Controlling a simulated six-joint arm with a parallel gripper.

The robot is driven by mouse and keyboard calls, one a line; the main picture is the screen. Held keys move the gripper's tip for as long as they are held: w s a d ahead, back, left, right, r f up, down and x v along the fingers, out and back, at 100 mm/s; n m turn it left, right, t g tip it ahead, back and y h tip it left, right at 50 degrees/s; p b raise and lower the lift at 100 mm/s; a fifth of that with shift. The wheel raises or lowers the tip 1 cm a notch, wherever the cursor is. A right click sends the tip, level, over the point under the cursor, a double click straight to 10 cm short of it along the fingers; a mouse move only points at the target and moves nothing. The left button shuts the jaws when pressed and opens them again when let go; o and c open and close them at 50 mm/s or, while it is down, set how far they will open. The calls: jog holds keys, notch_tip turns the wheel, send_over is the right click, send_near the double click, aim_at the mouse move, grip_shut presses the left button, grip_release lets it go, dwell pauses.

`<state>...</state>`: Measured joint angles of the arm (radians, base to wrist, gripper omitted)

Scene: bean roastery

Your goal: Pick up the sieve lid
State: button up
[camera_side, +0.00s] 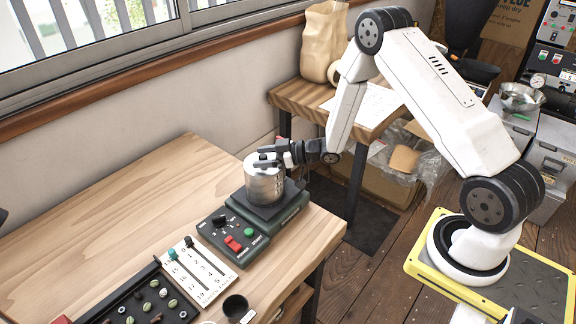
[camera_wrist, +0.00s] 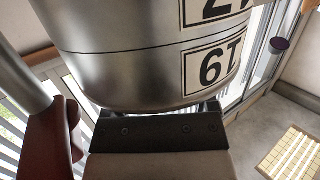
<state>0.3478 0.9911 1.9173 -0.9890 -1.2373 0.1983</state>
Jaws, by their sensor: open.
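A silver sieve stack (camera_side: 265,184) stands upright on the dark plate of a green-grey shaker base (camera_side: 270,217) near the table's right edge. The sieve lid (camera_side: 253,160) appears to be its top part, partly hidden by my gripper. My gripper (camera_side: 263,157) reaches in from the right, its dark fingers open at the top of the stack. I cannot tell whether they touch the lid. In the wrist view, the sieve stack (camera_wrist: 130,65) fills the upper middle, with numbered labels upside down. The seam between lid and sieve is not clear there.
The table's left half (camera_side: 110,220) is clear.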

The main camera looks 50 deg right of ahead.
jog(key=shift+x, duration=1)
